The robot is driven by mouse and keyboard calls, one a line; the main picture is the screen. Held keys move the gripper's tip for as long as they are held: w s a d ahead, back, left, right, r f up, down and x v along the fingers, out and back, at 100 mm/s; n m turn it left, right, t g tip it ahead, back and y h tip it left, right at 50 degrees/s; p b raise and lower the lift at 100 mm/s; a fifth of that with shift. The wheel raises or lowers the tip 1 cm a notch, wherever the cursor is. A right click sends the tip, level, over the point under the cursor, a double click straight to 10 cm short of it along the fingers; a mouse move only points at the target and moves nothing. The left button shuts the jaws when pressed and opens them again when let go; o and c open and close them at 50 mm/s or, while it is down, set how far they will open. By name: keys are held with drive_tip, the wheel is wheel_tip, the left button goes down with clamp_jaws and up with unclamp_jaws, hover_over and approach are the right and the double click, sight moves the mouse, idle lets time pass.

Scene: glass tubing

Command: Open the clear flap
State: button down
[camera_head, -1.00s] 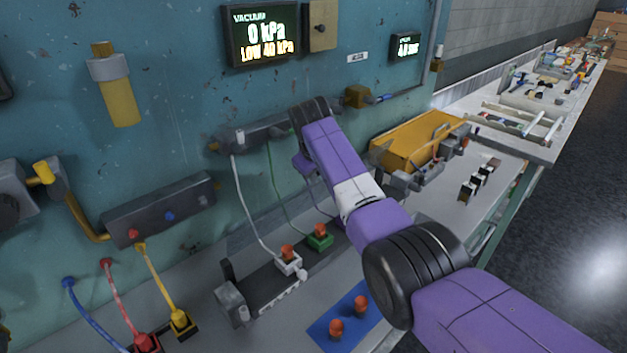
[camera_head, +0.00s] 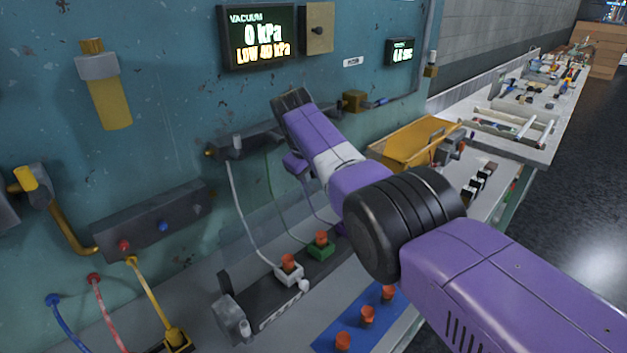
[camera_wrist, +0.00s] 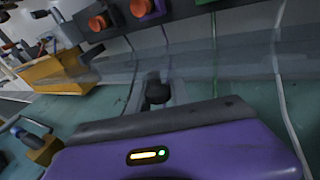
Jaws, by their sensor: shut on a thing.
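The clear flap (camera_wrist: 235,68) is a see-through, smoky strip across the upper middle of the wrist view. Hoses and the wall show through it. My gripper (camera_wrist: 158,92) is at the flap's near edge, shut on a small dark knob (camera_wrist: 157,91) that appears to belong to the flap. How the fingers sit on the knob is hard to make out.
A dark rail holds a white socket (camera_head: 289,274) and a green socket (camera_head: 320,246) with orange caps. A blue mat (camera_head: 330,340) with orange caps lies in front. A yellow bin (camera_head: 408,142) stands right of my arm. Thin hoses hang from a grey manifold (camera_head: 245,140).

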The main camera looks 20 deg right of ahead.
drive_tip(key=shift+f, duration=0.1)
drive_tip(key=c, duration=1.2)
unclamp_jaws()
drive_tip(key=shift+o, duration=0.2)
drive_tip(key=shift+r, duration=0.2)
drive_tip(key=v, duration=0.7)
drive_tip(key=shift+r, duration=0.2)
drive_tip(key=shift+s+a, duration=0.15)
